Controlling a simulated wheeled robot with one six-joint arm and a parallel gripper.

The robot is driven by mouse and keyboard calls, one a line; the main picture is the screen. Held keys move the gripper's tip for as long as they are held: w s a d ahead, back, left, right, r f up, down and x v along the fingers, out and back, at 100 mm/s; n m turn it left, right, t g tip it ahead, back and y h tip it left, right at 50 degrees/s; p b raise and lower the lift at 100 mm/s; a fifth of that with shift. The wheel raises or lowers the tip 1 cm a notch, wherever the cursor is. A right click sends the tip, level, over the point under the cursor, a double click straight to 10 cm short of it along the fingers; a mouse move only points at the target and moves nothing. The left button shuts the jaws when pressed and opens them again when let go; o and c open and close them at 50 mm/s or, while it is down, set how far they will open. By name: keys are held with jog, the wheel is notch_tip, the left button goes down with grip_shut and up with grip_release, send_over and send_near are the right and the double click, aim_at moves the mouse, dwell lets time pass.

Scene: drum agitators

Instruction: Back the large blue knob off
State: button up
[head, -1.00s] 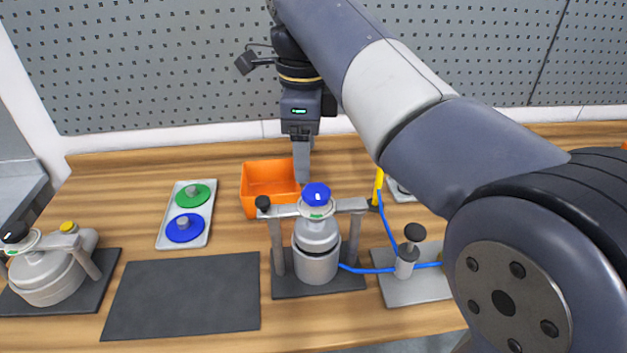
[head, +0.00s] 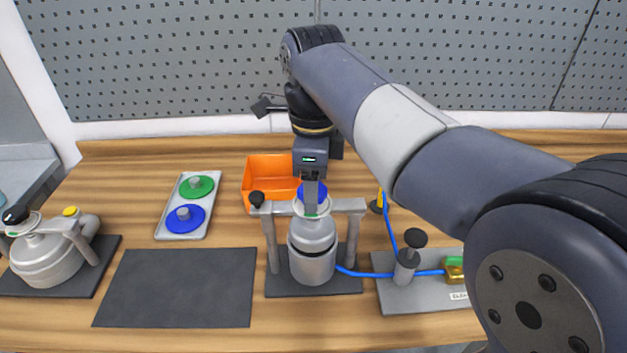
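The large blue knob (head: 322,192) sits on top of the grey drum (head: 312,236), at the middle of the metal crossbar frame (head: 350,205). My gripper (head: 311,205) points straight down in front of the knob in the head view. One finger is seen edge-on and covers the knob's middle, with blue showing on both sides. The other finger is hidden, so I cannot tell whether the fingers are apart or pressed on the knob.
An orange bin (head: 262,178) stands just behind the drum. A tray (head: 186,231) with green and blue discs is to the left, near a dark mat (head: 180,288). A valve plate (head: 400,295) with blue hose is at right. Another drum (head: 45,260) stands far left.

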jog(key=c, duration=0.8)
jog(key=shift+o, duration=0.2)
jog(key=shift+r+n, duration=0.1)
jog(key=shift+n, duration=0.2)
